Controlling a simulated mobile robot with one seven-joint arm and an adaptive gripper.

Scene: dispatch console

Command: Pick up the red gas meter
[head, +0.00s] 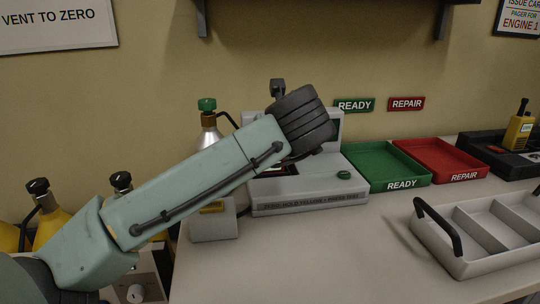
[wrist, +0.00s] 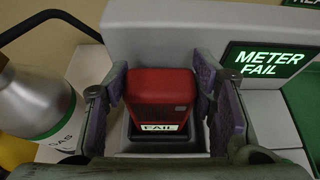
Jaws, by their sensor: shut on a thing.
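The red gas meter (wrist: 160,88) sits upright in a dark recess of the grey test station in the wrist view. A white label reading FAIL is on its front. My gripper (wrist: 163,100) has one finger on each side of the meter and is shut on it. In the head view, my arm hides the gripper and the meter. The test station (head: 310,203) stands on the counter, and its screen (wrist: 265,62) reads METER FAIL.
A green READY tray (head: 388,170) and a red REPAIR tray (head: 445,162) lie right of the station. A grey divided carrier (head: 480,262) with a black handle stands at front right. A gas cylinder (wrist: 30,100) stands close left of my gripper.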

